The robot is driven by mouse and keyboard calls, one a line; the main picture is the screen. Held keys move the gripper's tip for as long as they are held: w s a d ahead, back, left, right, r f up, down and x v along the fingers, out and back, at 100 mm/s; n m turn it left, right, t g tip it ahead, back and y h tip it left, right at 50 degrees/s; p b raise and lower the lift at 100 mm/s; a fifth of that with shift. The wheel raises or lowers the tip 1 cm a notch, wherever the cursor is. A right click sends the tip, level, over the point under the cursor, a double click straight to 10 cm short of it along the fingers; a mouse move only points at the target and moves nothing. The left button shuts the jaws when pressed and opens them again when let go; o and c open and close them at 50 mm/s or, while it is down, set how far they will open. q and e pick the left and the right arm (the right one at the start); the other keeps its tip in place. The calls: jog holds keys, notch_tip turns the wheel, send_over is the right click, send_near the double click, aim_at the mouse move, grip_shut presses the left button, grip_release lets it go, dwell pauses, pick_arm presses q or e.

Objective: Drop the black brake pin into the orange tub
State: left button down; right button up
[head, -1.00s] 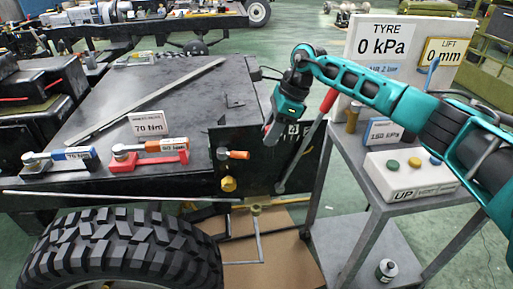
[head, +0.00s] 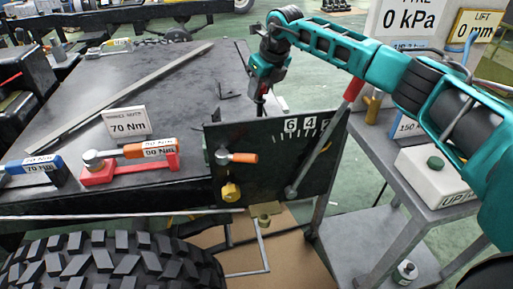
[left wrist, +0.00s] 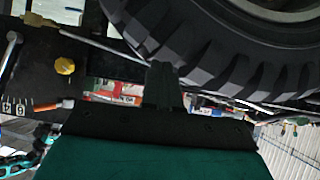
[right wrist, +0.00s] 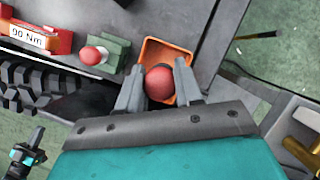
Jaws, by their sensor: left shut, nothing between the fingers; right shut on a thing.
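My right gripper (right wrist: 158,88) is shut on the black brake pin (right wrist: 159,84); its red round head shows between the fingertips in the right wrist view, and its body is mostly hidden. The orange tub (right wrist: 151,49) lies right beyond the fingertips in that view, its open top partly covered by the red head. I cannot tell the height between them. In the head view my right gripper (head: 262,92) points down behind the black numbered panel, and the tub is hidden. My left gripper (left wrist: 164,85) is shut and empty near the big tyre.
A green block with a red knob (right wrist: 96,54) stands beside the tub. The black panel (head: 270,160) rises at the bench corner. Torque wrenches on red (head: 130,165) and dark holders lie on the bench. A grey cart (head: 440,215) stands at the right.

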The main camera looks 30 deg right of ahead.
aim_at(262, 102)
notch_tip(262, 102, down, 2)
jog(key=shift+b, duration=0.65)
notch_tip(262, 102, down, 4)
jog(key=b, duration=0.4)
jog(key=shift+f, duration=0.25)
jog(key=o, duration=1.2)
jog(key=p+v, duration=0.2)
jog(key=v, duration=1.1)
